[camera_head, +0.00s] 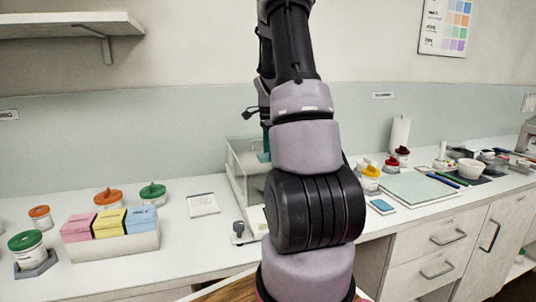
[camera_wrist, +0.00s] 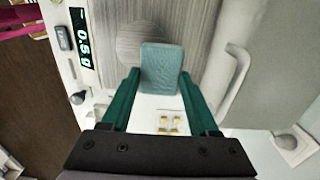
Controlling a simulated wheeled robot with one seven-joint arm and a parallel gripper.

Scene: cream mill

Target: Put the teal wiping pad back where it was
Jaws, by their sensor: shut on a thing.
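The teal wiping pad (camera_wrist: 162,68) is between the fingertips of my gripper (camera_wrist: 160,76) in the wrist view. The gripper is shut on it. Behind the pad is a balance with a round pan (camera_wrist: 140,40) and a display (camera_wrist: 84,42) reading about 0.5 g. I cannot tell how high the pad is above it. In the head view my arm hides most of the gripper; a small teal patch (camera_head: 264,157) shows beside the arm at the clear-walled balance case (camera_head: 236,160), and I cannot tell whether it is pad or finger.
A pale handle (camera_wrist: 236,78) stands right of the pad. Small brass-coloured pieces (camera_wrist: 168,124) lie between the fingers. Left on the counter are a box of coloured packs (camera_head: 112,246) and lidded jars (camera_head: 28,250). Right are a pale green mat (camera_head: 420,188) and a small blue item (camera_head: 381,206).

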